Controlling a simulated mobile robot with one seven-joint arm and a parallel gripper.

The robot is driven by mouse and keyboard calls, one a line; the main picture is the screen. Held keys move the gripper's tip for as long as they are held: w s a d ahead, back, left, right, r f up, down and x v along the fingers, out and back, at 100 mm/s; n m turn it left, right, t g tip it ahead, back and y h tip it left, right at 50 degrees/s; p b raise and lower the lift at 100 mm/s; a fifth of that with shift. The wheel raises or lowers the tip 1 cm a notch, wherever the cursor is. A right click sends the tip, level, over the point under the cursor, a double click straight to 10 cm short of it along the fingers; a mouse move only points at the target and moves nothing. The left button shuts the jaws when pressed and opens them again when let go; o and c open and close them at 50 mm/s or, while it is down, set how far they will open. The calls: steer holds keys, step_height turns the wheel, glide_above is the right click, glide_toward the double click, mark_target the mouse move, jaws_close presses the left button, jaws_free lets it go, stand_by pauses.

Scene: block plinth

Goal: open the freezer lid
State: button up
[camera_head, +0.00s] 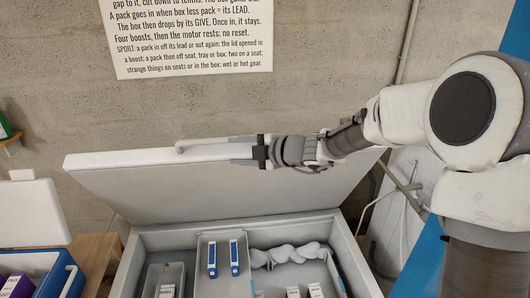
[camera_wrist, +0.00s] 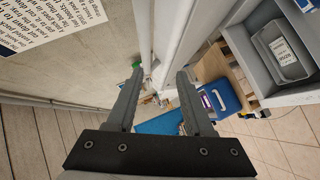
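The white freezer lid (camera_head: 225,190) stands raised over the grey freezer box (camera_head: 190,237), tilted back toward the wall. A pale bar handle (camera_head: 205,143) runs along its upper front edge. My gripper (camera_head: 234,150) is at the right part of this handle, its fingers above and below it. In the wrist view my gripper (camera_wrist: 159,78) has its fingers wide apart, with the white handle (camera_wrist: 144,30) and lid (camera_wrist: 180,25) beyond and between the tips. I see no firm grip; whether a finger touches the handle is unclear.
Inside the box are a grey tray (camera_head: 208,281) with two blue-and-white packs, a pale twisted thing (camera_head: 288,255) and other packs. A blue cool box (camera_head: 45,268) stands at the left on a wooden surface. A text sign (camera_head: 190,35) hangs on the concrete wall.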

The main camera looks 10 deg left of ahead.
steer(key=v, duration=0.9)
steer(key=shift+d, duration=0.3)
steer(key=shift+s+r, duration=0.1)
steer(key=shift+s, duration=0.05)
steer(key=s+d+f+n+g+h+b, duration=0.1)
steer(key=s+d+f+n+h+b, duration=0.15)
steer(key=s+n, duration=0.75)
steer(key=s+d+f+n+g+h+b, duration=0.1)
steer(key=s+d+f+n+h, duration=0.25)
steer(key=n, duration=0.95)
steer(key=s+d+n+h+b, duration=0.1)
steer(key=s+d+n+h, duration=0.2)
steer(key=s+d+n, duration=0.3)
steer(key=s+d+f+n+t+h+b, duration=0.1)
steer(key=s+d+n, duration=0.6)
steer(key=n, duration=0.9)
steer(key=shift+d+f+h+b, duration=0.25)
steer(key=shift+d+h+b, duration=0.35)
steer(key=shift+d+h, duration=0.85)
steer(key=shift+s, duration=0.25)
